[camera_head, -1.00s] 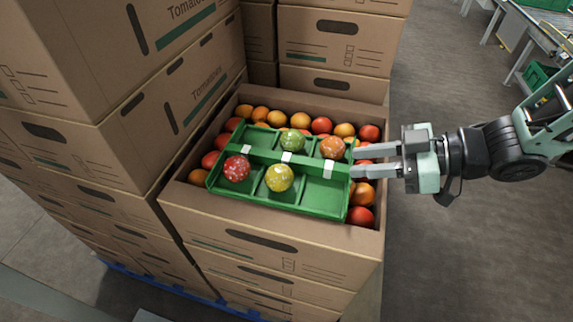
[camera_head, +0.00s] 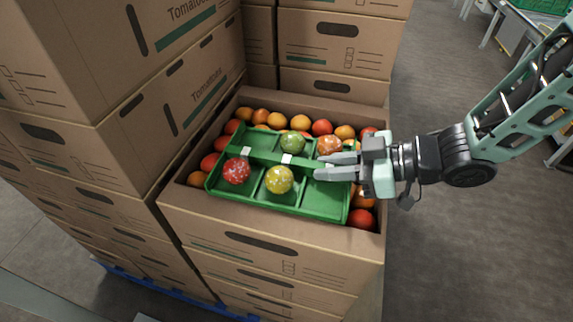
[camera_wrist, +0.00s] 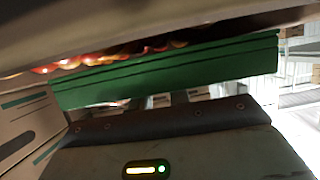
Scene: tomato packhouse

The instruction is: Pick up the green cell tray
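The green cell tray (camera_head: 320,203) lies slightly tilted on the tomatoes in the top open carton. It has a raised middle bar with white tabs, and its cells hold a red, a yellow, a green and an orange speckled tomato. The front right cell is empty. My gripper (camera_head: 317,167) reaches in from the right over the tray's right end. Its two fingers are apart, one on each side of the bar's right part; I cannot tell whether they touch it. In the wrist view the tray's green side wall (camera_wrist: 170,72) crosses the picture; the fingertips are not clear there.
The open carton (camera_head: 270,225) tops a stack on a blue pallet (camera_head: 190,290). Taller carton stacks stand close at the left (camera_head: 90,120) and behind (camera_head: 335,50). Loose tomatoes (camera_head: 361,219) surround the tray. Floor at the right is free, with a conveyor table at the far right.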

